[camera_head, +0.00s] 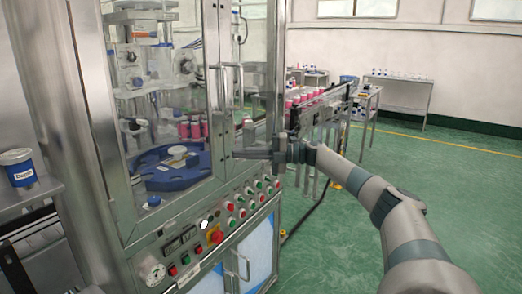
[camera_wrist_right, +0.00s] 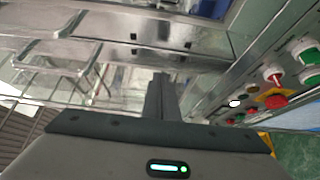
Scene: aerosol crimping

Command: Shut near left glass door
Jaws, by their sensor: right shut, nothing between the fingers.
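The near left glass door (camera_head: 160,90) is the metal-framed pane on the front of the crimping machine, with an upright bar handle along its right edge. I cannot tell whether it sits fully flush with its frame. A second bar handle stands just right of it. My right gripper (camera_head: 240,154) is shut and empty, its fingertips pointing left at the lower part of the door edges, below the handles. In the right wrist view, the shut fingers (camera_wrist_right: 160,95) are close to the metal door frames; contact is unclear. My left gripper is out of view.
The control panel (camera_head: 215,237) with buttons and a gauge lies below the doors. A blue turntable (camera_head: 172,172) is behind the glass. Green floor is clear at right.

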